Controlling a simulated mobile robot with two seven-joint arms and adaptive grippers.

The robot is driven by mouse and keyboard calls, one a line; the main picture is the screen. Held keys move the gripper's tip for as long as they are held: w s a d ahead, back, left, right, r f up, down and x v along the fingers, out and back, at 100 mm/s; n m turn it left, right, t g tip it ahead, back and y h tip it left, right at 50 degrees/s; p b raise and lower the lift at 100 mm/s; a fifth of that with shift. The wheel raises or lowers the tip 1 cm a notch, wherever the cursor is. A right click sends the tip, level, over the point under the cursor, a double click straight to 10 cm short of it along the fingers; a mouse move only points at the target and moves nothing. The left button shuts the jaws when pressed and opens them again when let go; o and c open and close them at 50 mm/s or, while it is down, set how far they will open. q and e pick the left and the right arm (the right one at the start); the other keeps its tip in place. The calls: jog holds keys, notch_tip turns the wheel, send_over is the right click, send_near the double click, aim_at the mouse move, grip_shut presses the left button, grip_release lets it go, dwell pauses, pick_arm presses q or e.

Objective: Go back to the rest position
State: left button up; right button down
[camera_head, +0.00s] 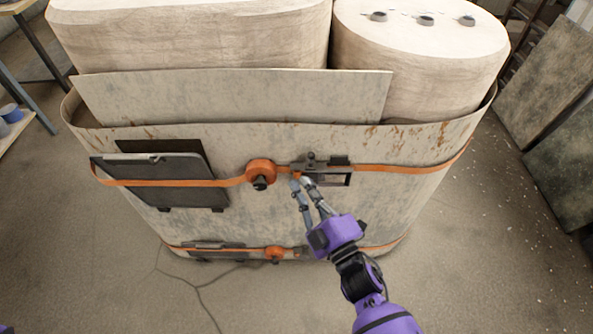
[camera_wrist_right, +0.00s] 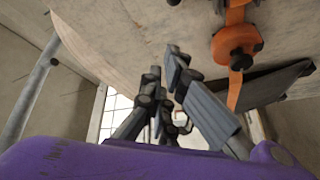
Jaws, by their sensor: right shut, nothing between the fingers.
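My right gripper (camera_head: 303,181), on a purple and black arm, reaches up from the lower right in the head view. Its fingertips are at the front of a large pale metal container (camera_head: 440,140), just below a dark latch on an orange strap. Whether they touch it I cannot tell. The fingers are shut with nothing between them. In the wrist view the gripper's grey fingers (camera_wrist_right: 163,65) point up past the purple housing. My left gripper is not in view.
An orange round knob (camera_head: 261,173) on the strap sits left of my fingertips. A dark flap (camera_head: 160,180) juts from the container's left front. Two large pale cylinders (camera_head: 190,35) (camera_head: 420,60) stand inside it. A cable lies on the floor (camera_head: 80,270), which is otherwise mostly open.

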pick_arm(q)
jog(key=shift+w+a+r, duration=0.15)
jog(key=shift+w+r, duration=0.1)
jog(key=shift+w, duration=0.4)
pick_arm(e)
jog(key=shift+s+d, duration=0.15)
jog(key=shift+s, duration=0.4)
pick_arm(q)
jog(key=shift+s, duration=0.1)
